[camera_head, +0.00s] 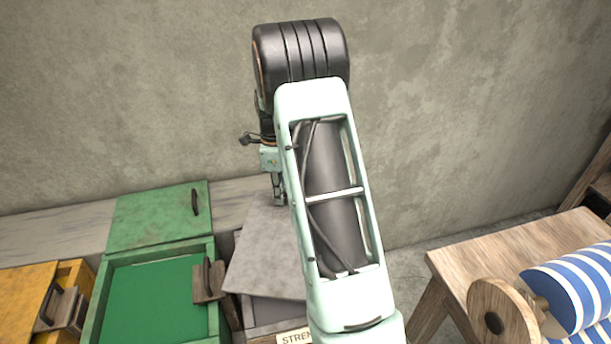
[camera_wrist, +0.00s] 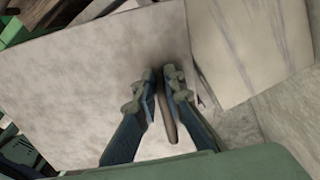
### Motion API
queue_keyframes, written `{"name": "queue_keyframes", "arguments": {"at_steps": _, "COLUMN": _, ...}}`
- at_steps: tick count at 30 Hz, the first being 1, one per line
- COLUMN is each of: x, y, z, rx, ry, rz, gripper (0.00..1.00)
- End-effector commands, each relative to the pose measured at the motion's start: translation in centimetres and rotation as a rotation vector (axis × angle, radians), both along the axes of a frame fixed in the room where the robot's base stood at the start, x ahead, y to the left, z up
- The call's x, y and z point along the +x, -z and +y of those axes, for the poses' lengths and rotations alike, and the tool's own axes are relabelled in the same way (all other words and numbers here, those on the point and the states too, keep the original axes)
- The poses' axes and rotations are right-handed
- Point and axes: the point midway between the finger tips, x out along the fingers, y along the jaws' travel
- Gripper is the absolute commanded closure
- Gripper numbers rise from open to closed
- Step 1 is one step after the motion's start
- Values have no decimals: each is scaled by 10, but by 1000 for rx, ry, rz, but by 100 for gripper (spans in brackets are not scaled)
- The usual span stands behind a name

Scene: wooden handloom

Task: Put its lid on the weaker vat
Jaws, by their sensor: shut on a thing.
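My gripper (camera_head: 278,195) is at the grey lid (camera_head: 262,255); my forearm hides part of both in the head view. In the wrist view my gripper (camera_wrist: 165,80) is shut on the lid's dark bar handle (camera_wrist: 168,118), and the pale lid (camera_wrist: 80,85) spreads beneath the fingers. The lid lies askew over the grey vat (camera_head: 262,330), whose front part shows uncovered. Whether lid and rim touch is unclear. A label on this vat's front reads "STREN", the rest hidden. The green vat (camera_head: 92,310) stands open at left, with green liquid; its green lid (camera_head: 155,218) is behind it.
A yellow vat (camera_head: 75,270) with a yellow lid (camera_head: 22,300) is at far left. A grey ledge (camera_head: 40,232) runs along the wall. A wooden bench (camera_head: 520,250) with a blue-striped roll (camera_head: 580,295) stands at right. Bare floor (camera_head: 400,262) lies between.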

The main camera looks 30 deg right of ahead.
Motion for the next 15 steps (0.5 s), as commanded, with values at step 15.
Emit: {"name": "queue_keyframes", "arguments": {"at_steps": 15, "x": 5, "y": 11, "z": 55, "rx": 9, "ry": -398, "rz": -6, "gripper": 100}}
